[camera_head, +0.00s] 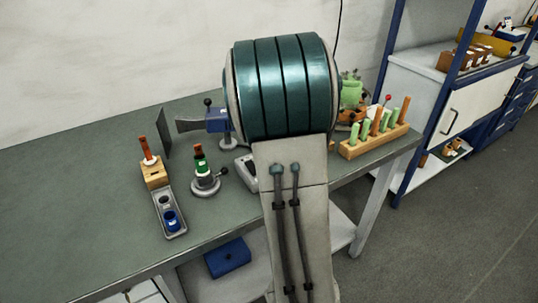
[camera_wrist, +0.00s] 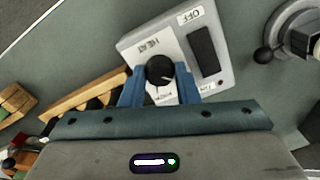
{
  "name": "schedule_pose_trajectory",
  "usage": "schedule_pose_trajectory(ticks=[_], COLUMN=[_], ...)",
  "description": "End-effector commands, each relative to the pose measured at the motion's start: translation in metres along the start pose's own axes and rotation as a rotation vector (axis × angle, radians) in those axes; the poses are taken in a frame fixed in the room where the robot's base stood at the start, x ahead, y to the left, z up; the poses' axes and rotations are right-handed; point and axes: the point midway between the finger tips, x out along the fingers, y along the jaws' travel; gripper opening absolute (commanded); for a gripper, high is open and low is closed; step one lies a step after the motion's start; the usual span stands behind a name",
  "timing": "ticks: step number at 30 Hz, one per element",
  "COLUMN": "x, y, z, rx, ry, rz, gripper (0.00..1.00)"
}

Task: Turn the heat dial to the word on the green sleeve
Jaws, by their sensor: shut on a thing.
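The heat control box (camera_wrist: 182,35) is pale grey with the words HEAT and OFF. In the head view my arm hides the gripper and dial; only an edge of the box (camera_head: 246,172) shows. The green sleeve (camera_head: 200,163) is on an upright tool in a round grey stand; its white label is unreadable.
A black rocker switch (camera_wrist: 204,50) sits beside the dial. Left of the stand are a wooden block (camera_head: 155,174) and a grey tray (camera_head: 178,232) with dark and blue pots. A wooden rack (camera_head: 365,148) of green and orange handles stands right. The bench's left is clear.

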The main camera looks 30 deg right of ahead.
Motion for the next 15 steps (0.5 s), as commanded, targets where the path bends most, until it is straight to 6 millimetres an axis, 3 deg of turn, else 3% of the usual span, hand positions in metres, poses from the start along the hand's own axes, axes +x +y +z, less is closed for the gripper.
schedule_pose_trajectory(ticks=[12,13,15], x=[-0.0005,-0.0004,-0.0004], y=[-0.0002,-0.0002,-0.0002], z=[-0.0003,-0.0003,-0.0003], rx=[-0.01,-0.01,-0.009], ry=[0.002,0.001,0.001], rz=[0.0,0.0,0.0], gripper=[0.06,0.31,0.5])
